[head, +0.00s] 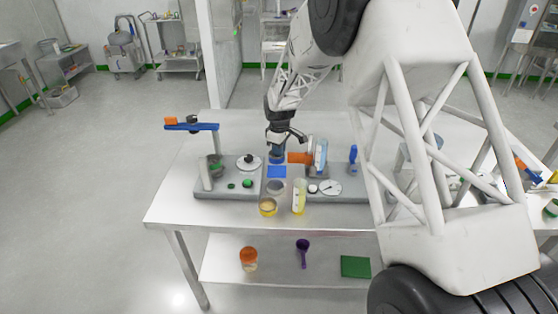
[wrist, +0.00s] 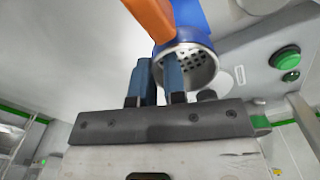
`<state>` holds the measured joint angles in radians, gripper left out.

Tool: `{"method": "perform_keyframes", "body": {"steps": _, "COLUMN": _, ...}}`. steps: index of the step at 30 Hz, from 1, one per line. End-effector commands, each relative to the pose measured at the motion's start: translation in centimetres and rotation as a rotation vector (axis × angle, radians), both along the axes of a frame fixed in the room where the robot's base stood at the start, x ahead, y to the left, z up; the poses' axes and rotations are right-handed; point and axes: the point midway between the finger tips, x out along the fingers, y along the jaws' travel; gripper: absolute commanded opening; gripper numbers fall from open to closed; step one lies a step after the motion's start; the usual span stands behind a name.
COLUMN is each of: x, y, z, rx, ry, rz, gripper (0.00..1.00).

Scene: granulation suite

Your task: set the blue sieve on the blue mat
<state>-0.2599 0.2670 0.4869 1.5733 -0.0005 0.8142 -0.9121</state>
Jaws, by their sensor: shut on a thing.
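The blue sieve (wrist: 192,20) is a blue cup with a perforated metal plate and an orange handle (wrist: 148,15). My gripper (wrist: 160,62) is shut on it, with one finger overlapping its perforated end. In the head view the sieve (head: 277,157) hangs under my gripper (head: 278,148), with the orange handle pointing right. The blue mat (head: 277,172) lies flat on the grey base just below and in front of it. I cannot tell the exact gap between sieve and mat.
A yellow cup (head: 268,207) and a clear cylinder with yellowish contents (head: 299,197) stand in front of the mat. A grey dish (head: 276,187) is closer to it. A blue-and-white upright piece (head: 320,153) stands right. A post with a blue arm (head: 192,127) stands left.

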Motion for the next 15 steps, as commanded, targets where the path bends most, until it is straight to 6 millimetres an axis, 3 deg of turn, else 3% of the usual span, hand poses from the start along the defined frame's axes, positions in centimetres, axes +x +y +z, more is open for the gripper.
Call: {"method": "perform_keyframes", "body": {"steps": 15, "x": -0.01, "y": -0.01, "z": -1.14, "rx": -0.001, "ry": 0.001, "rz": 0.000, "gripper": 0.00}}
